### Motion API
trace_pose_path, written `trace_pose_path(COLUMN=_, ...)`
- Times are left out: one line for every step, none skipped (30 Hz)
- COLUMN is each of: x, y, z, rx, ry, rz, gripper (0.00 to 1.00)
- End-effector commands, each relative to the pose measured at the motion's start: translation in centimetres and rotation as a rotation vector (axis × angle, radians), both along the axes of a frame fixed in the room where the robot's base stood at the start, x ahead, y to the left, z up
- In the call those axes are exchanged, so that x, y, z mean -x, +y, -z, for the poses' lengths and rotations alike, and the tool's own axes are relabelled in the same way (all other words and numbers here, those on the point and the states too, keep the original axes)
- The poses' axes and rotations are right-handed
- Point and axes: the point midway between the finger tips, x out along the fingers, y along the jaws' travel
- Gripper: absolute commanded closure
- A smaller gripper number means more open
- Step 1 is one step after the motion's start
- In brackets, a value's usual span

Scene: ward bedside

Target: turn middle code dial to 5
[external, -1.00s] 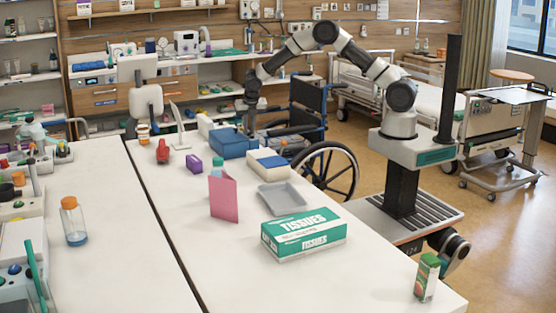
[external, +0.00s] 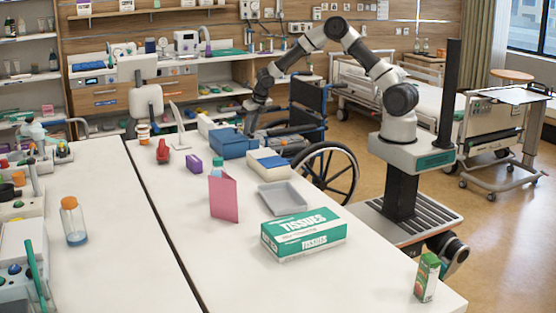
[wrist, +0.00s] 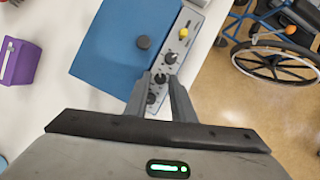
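The blue code box (wrist: 120,45) lies below my gripper in the wrist view, with a light panel (wrist: 189,22) along its right side. The panel carries several small dark dials in a row. The middle dial (wrist: 160,78) appears between my fingertips, with one dial (wrist: 171,58) beyond it and another (wrist: 151,98) nearer. My gripper (wrist: 160,75) is open, its fingers apart on either side of the middle dial; contact cannot be told. The dial's numbers are too small to read. In the external view the blue box (external: 232,144) stands on the white table, with my gripper (external: 250,130) at its far right side.
A purple box (external: 194,164), a blue-and-white box (external: 268,163) and a grey tray (external: 283,198) are nearby. A wheelchair (external: 328,172) stands beside the table.

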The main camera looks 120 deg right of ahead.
Motion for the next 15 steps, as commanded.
trace_pose_path(x=0.4, y=-0.1, z=0.2, rx=-0.004, ry=-0.002, rz=-0.059, gripper=0.77)
trace_pose_path(x=0.4, y=-0.2, z=0.1, rx=-0.003, ry=-0.003, rz=-0.1, gripper=0.77)
trace_pose_path(x=0.5, y=-0.2, z=0.1, rx=-0.004, ry=-0.002, rz=-0.153, gripper=0.77)
trace_pose_path(x=0.5, y=-0.2, z=0.1, rx=-0.004, ry=-0.002, rz=-0.193, gripper=0.77)
trace_pose_path(x=0.6, y=-0.2, z=0.2, rx=-0.005, ry=-0.001, rz=-0.234, gripper=0.77)
trace_pose_path(x=0.6, y=-0.3, z=0.1, rx=-0.004, ry=-0.002, rz=-0.286, gripper=0.77)
trace_pose_path(x=0.6, y=-0.3, z=0.1, rx=-0.004, ry=-0.003, rz=-0.325, gripper=0.77)
trace_pose_path(x=0.7, y=-0.4, z=0.1, rx=-0.004, ry=-0.003, rz=-0.364, gripper=0.77)
trace_pose_path(x=0.7, y=-0.4, z=0.1, rx=-0.003, ry=-0.004, rz=-0.415, gripper=0.77)
trace_pose_path(x=0.7, y=-0.5, z=0.0, rx=-0.002, ry=-0.004, rz=-0.453, gripper=0.77)
trace_pose_path(x=0.7, y=-0.2, z=-1.1, rx=0.004, ry=-0.001, rz=-0.455, gripper=0.77)
trace_pose_path(x=0.9, y=0.1, z=-2.0, rx=0.005, ry=0.001, rz=-0.452, gripper=0.77)
trace_pose_path(x=1.1, y=0.2, z=-2.6, rx=0.005, ry=0.002, rz=-0.452, gripper=0.77)
trace_pose_path(x=1.3, y=0.4, z=-3.1, rx=0.004, ry=0.002, rz=-0.45, gripper=0.77)
trace_pose_path(x=1.5, y=0.6, z=-3.8, rx=0.005, ry=0.003, rz=-0.449, gripper=0.77)
